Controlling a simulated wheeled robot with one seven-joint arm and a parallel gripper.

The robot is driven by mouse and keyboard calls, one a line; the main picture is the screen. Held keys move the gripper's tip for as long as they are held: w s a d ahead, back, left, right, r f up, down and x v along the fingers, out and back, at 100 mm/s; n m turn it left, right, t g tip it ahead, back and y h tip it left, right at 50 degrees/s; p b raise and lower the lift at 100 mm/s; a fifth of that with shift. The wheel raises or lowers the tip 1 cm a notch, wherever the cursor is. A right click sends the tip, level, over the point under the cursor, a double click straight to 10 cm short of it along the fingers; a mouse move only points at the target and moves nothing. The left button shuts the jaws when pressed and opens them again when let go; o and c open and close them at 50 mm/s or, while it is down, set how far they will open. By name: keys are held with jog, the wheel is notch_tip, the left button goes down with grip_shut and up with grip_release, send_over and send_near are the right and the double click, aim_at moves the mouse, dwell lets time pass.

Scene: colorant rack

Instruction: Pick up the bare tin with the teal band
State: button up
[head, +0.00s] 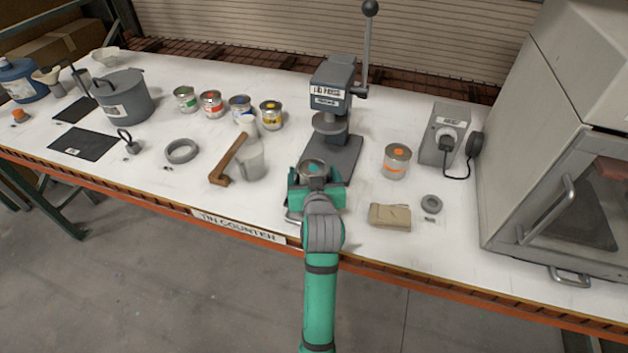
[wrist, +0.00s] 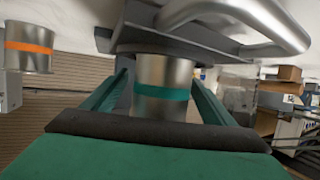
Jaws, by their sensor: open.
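The bare metal tin with the teal band (wrist: 163,91) stands between my gripper's two fingers in the wrist view, which shows the scene upside down. In the head view its lid with a teal dot (head: 314,167) shows just beyond my gripper (head: 316,190), at the front of the press base. My gripper is open, with a green finger on each side of the tin; a small gap seems to show on each side. The lower part of the tin is hidden by my gripper in the head view.
A bare tin with an orange band (head: 396,161) stands to the right. The lever press (head: 334,95) rises just behind.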

jog(key=shift+x, duration=0.8)
jog(key=shift+a, duration=0.1)
jog(key=shift+c, duration=0.3)
jog(key=c, duration=1.4)
jog(key=shift+o, duration=0.2)
jog(key=shift+r, duration=0.25)
